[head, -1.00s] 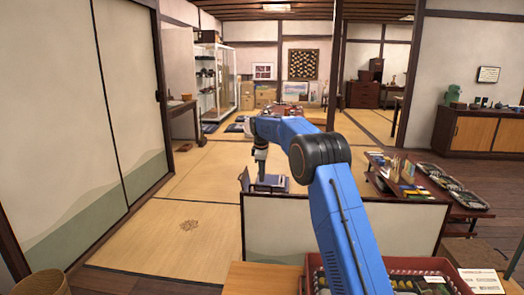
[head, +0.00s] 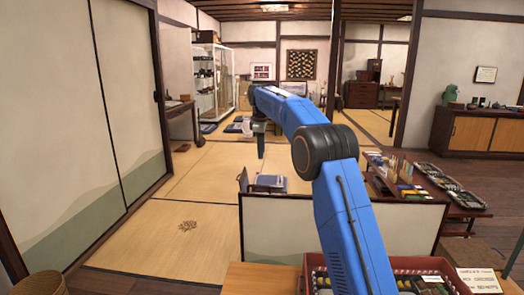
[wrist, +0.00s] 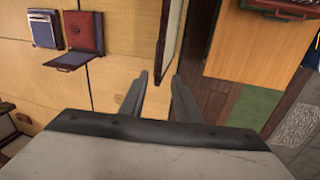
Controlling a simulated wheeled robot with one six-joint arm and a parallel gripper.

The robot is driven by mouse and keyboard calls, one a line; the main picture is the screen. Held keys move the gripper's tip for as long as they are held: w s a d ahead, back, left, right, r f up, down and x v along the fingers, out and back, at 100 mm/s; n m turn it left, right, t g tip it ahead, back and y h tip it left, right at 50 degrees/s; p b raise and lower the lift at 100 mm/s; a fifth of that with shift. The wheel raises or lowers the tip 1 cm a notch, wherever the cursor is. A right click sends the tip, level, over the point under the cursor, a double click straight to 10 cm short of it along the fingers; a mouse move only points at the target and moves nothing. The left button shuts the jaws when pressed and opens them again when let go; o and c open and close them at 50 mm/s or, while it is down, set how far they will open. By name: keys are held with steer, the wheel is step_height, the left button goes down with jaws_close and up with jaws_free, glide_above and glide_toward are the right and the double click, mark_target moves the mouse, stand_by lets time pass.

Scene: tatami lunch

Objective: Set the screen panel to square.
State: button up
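The screen panel (head: 338,228) is a low, pale panel with a dark frame, standing across the lower middle of the head view. In the wrist view the panel (wrist: 172,40) shows from above as a narrow, dark-framed strip running from the top edge towards my fingertips. My gripper (head: 261,152) appears above and beyond the panel's left end in the head view. In the wrist view my gripper (wrist: 158,82) has its two fingers apart with nothing between them, close in the picture to the panel's lower end. I cannot tell its height above the panel. My arm hides part of the panel's right side.
A floor chair with a red cushion (wrist: 85,30) and a blue item (wrist: 44,32) lie beyond the panel. A wooden table (head: 262,280) with a red crate (head: 430,266) stands in front. A low display table (head: 420,195) is at right. Tatami (head: 160,250) at left is open.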

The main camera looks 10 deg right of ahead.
steer(key=shift+s+r, duration=0.2)
steer(key=shift+s, duration=0.2)
